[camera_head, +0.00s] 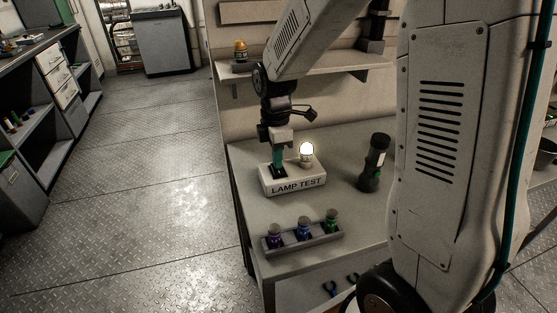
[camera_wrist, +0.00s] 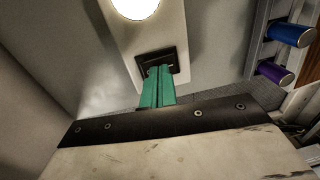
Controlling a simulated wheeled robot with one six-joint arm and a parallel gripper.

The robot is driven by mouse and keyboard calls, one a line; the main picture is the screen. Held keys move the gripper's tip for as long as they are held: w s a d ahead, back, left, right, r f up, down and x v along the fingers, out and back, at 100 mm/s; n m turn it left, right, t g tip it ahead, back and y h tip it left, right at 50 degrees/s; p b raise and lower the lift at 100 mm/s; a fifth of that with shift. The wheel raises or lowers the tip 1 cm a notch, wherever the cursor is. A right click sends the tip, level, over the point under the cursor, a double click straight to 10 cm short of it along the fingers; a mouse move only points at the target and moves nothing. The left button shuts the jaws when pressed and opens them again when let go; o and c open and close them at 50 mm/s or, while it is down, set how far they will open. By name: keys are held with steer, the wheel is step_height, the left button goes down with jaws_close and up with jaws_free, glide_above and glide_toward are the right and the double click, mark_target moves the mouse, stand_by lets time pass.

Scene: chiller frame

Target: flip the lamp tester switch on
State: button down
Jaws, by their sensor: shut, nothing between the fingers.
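The lamp tester (camera_head: 298,186) is a white box marked "LAMP TEST" on the grey bench. Its round bulb (camera_head: 306,149) glows bright white, and the glow also shows at the top of the wrist view (camera_wrist: 135,6). The black switch plate (camera_wrist: 156,58) is on the box's top, left of the bulb in the head view. My gripper (camera_head: 278,166) points down at the switch. In the wrist view its green fingers (camera_wrist: 158,78) are shut together, with their tips at the switch plate. The fingers hide most of the switch, and I cannot tell which way it is tilted.
A grey rack (camera_head: 303,241) with purple, blue and green cylinders stands in front of the tester. A dark flashlight (camera_head: 374,163) stands upright to its right. A shelf (camera_head: 318,66) with an orange-topped item (camera_head: 240,50) is behind. Open floor lies left.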

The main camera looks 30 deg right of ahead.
mark_target(280, 173)
step_height(280, 173, up, 14)
steer(key=s, duration=0.1)
steer(key=shift+s, duration=0.35)
steer(key=shift+a, duration=0.1)
stand_by(0.6)
steer(key=s+m+t, duration=0.2)
steer(key=s+m, duration=1.4)
steer(key=s, duration=0.7)
steer(key=shift+r, duration=0.35)
